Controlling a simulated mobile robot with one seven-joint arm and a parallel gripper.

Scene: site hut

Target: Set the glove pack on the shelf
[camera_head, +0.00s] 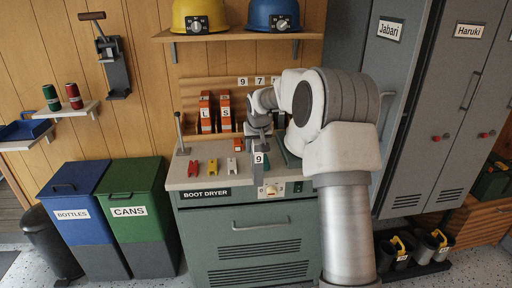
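Two upright orange-and-white packs, one marked L (206,113) and one marked S (225,113), stand at the back of the boot dryer top (183,172); which is the glove pack I cannot tell. A wooden shelf (230,35) is on the wall above, holding a yellow helmet and a blue helmet. A smaller wall shelf (62,112) at left holds two cans. My gripper (258,136) is over the dryer, right of the S pack and apart from it. Its fingers are small and partly hidden by my arm, so its opening and anything in it are unclear.
A wooden rail with number tags (242,81) runs behind. Bins (130,213) stand left, grey lockers (455,95) right. My arm hides the dryer's right part.

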